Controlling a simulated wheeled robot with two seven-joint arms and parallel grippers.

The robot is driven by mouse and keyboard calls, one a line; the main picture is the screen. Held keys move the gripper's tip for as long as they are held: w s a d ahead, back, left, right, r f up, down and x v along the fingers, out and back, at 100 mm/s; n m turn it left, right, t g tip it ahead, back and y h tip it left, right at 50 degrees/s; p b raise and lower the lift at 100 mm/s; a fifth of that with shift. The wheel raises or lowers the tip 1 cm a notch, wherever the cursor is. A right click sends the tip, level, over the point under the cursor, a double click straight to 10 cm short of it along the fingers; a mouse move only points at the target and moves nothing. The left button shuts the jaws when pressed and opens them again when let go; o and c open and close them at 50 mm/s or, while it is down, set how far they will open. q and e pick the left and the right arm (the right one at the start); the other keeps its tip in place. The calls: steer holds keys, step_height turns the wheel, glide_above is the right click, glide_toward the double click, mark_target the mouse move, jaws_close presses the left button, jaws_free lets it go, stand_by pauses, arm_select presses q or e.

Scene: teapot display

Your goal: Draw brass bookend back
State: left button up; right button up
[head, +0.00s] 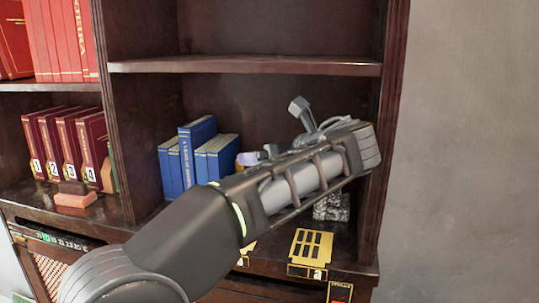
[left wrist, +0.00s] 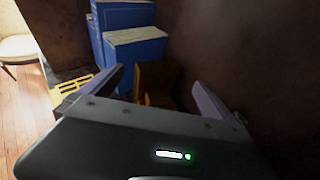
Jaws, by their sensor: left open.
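My left arm reaches in from the bottom left of the head view, across the lower shelf bay. My left gripper (head: 248,158) is partly hidden by its own arm, with a fingertip showing beside the blue books (head: 198,155). In the left wrist view the left gripper (left wrist: 157,79) is open. A dark brown-gold block, seemingly the brass bookend (left wrist: 157,84), shows in the gap between and beyond the fingers. It stands near the blue books (left wrist: 135,50); I cannot tell whether the fingers touch it. My right gripper is not in view.
A dark shelf wall (left wrist: 235,50) is close on the right in the wrist view. A gold slotted plate (head: 311,246) lies at the shelf front. A grey speckled block (head: 332,208) stands beneath my arm. Numbered red books (head: 72,145) fill the left bay.

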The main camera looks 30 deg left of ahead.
arm_select(q)
step_height(320, 180, down, 9)
steer(key=b, duration=0.3)
steer(key=shift+b, duration=0.4)
steer(key=x, duration=0.4)
steer(key=r+x, duration=0.1)
steer(key=x, duration=0.1)
steer(key=shift+w+a+f, duration=0.1)
steer(key=shift+a, duration=0.15)
steer(key=shift+w+a+f, duration=0.2)
steer(key=shift+a, duration=0.2)
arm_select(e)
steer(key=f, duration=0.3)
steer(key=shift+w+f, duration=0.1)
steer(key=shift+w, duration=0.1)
arm_select(q)
steer(key=shift+c, duration=0.4)
